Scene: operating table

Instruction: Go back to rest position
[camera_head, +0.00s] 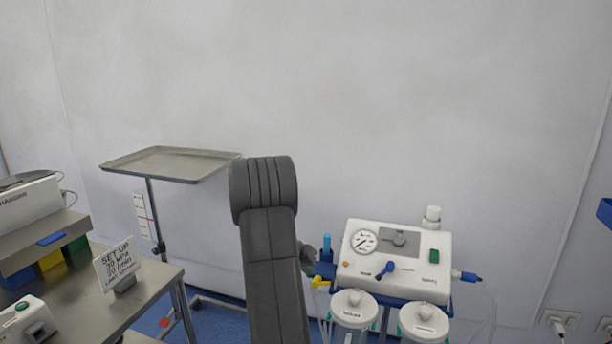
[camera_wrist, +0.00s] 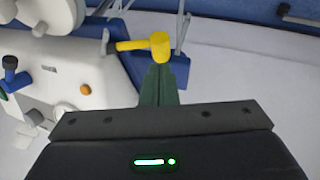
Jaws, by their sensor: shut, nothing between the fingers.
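My gripper (camera_wrist: 164,72) shows in the wrist view as two dark green fingers pressed together, with nothing between them. A yellow tap (camera_wrist: 158,46) lies just beyond the fingertips in that view; I cannot tell whether they touch it. In the head view my grey arm rises in the middle and hides most of the gripper. The white suction unit (camera_head: 393,262) stands right of the arm, with a round gauge (camera_head: 364,242), a blue lever (camera_head: 386,270) and the yellow tap (camera_head: 320,282) on its left side. The unit also shows in the wrist view (camera_wrist: 70,92).
A steel tray stand (camera_head: 172,163) is behind and left of my arm. A metal table (camera_head: 75,300) at left holds a set-up sign (camera_head: 117,262) and devices. Two white-lidded jars (camera_head: 354,309) hang at the unit's front. The wall area above is clear.

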